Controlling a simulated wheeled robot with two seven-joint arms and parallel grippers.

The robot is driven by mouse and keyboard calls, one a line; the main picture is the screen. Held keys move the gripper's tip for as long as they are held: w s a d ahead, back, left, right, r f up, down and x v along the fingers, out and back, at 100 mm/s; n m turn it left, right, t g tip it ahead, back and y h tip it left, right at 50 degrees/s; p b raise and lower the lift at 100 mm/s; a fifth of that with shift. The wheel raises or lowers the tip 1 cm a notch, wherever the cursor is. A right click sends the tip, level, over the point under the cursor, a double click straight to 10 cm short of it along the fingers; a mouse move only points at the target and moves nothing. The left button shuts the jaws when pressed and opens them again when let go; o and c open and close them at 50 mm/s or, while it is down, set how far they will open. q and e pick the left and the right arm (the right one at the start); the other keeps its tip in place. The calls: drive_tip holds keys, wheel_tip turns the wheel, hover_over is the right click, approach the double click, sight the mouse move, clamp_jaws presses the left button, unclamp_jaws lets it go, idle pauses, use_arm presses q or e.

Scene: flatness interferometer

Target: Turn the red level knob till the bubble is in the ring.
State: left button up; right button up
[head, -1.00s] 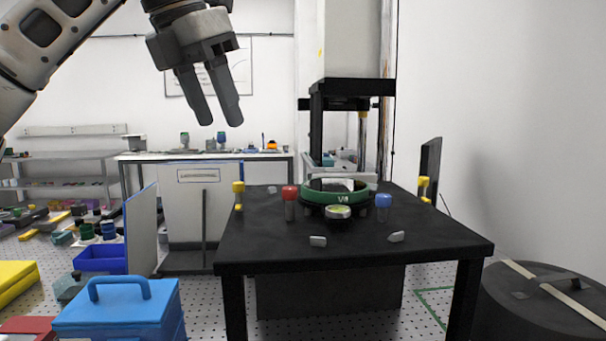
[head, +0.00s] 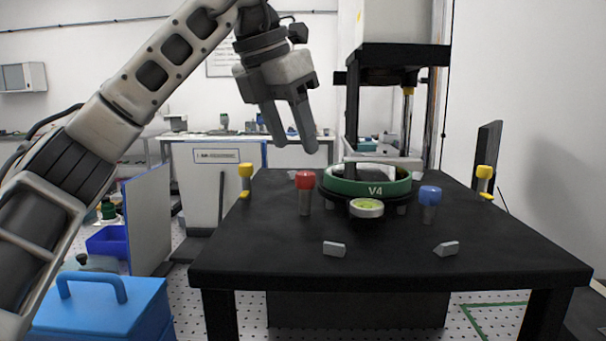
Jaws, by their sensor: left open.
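The red level knob (head: 305,181) stands upright on a grey post at the front left of the green ring mount marked V4 (head: 345,188) on the black table. The round bubble level (head: 366,208) with a yellow-green face sits at the front of the mount. The bubble itself is too small to make out. A blue knob (head: 430,195) stands to the right of the level. My left gripper (head: 294,148) is open and empty, pointing down above and slightly left of the red knob, apart from it. My right gripper is out of view.
Yellow-topped posts stand at the left (head: 246,171) and right (head: 484,173) of the black table (head: 300,262). Two small grey blocks (head: 334,248) lie near its front. A dark column machine (head: 400,58) rises behind the mount. A blue box (head: 110,310) is at lower left.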

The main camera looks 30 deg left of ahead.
sight(305, 173)
use_arm(q)
drive_tip(key=x, duration=0.5)
drive_tip(key=shift+w+f, duration=0.15)
drive_tip(key=shift+f, duration=0.15)
drive_tip(key=c, duration=1)
